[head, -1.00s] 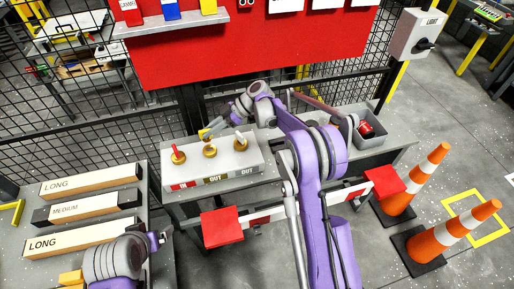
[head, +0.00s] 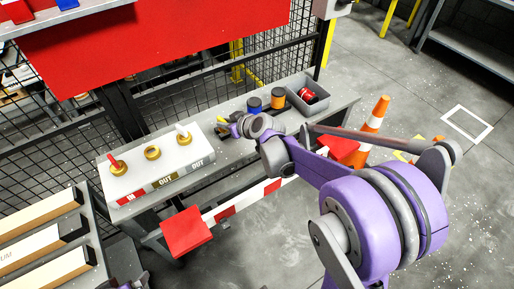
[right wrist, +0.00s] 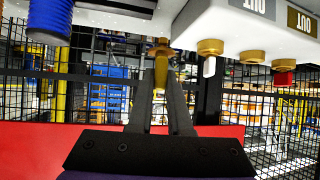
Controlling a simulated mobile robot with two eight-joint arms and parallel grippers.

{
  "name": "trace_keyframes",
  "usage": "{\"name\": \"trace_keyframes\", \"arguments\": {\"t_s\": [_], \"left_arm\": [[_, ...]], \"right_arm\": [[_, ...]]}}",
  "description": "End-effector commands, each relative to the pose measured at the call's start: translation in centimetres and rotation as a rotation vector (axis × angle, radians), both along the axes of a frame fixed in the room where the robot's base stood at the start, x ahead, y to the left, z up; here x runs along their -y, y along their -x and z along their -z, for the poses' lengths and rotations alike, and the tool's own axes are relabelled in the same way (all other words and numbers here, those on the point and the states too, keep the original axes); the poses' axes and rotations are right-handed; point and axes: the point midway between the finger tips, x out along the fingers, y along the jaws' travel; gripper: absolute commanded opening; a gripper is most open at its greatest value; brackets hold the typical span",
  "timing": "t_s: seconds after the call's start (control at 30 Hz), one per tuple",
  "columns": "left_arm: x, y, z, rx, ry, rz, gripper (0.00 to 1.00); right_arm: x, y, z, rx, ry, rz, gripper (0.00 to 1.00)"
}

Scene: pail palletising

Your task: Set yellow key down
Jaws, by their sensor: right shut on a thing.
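The yellow key (right wrist: 160,76) is between the fingers of my right gripper (right wrist: 160,98), which is shut on it. In the head view my right gripper (head: 226,128) is low over the bench, just right of the white lock box (head: 140,184). I cannot tell whether the key touches the bench. The box has three brass locks: a red key (head: 113,159) stands in the left one, the middle lock (head: 152,153) is empty, and a white key (head: 182,130) stands in the right one.
A blue can (head: 254,106) and an orange can (head: 278,99) stand right of my gripper. Behind them is a grey bin (head: 318,103) holding a red item. The grey bench (head: 228,150) is bare in front. A mesh fence (head: 185,75) runs behind, and a traffic cone (head: 373,116) stands right.

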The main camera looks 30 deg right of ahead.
Motion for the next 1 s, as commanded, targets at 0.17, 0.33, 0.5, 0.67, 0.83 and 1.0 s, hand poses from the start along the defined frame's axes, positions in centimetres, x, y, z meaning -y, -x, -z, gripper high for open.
{"name": "trace_keyframes", "arguments": {"t_s": [0.17, 0.33, 0.5, 0.67, 0.83, 1.0], "left_arm": [[0.0, 0.7, 3.0, -0.014, 0.000, 0.000, 0.94], [0.0, 0.8, 3.6, -0.016, 0.000, 0.000, 0.94], [0.0, 0.9, 4.0, -0.018, 0.000, 0.000, 0.94], [0.0, 0.9, 4.3, -0.019, 0.000, 0.000, 0.94], [0.0, 1.0, 4.7, -0.021, 0.000, 0.000, 0.94], [0.0, 1.0, 4.9, -0.021, 0.000, 0.000, 0.94]], "right_arm": [[4.0, 1.8, 0.4, 0.000, -0.001, 0.156, 0.00], [5.0, 2.1, 1.5, 0.000, -0.001, 0.199, 0.00], [5.0, 2.0, 4.6, 0.001, -0.002, 0.199, 0.00], [5.0, 2.0, 6.2, 0.001, -0.002, 0.197, 0.00], [5.0, 2.0, 8.6, 0.000, -0.002, 0.197, 0.00], [4.9, 2.0, 9.8, 0.000, -0.002, 0.197, 0.00]]}}
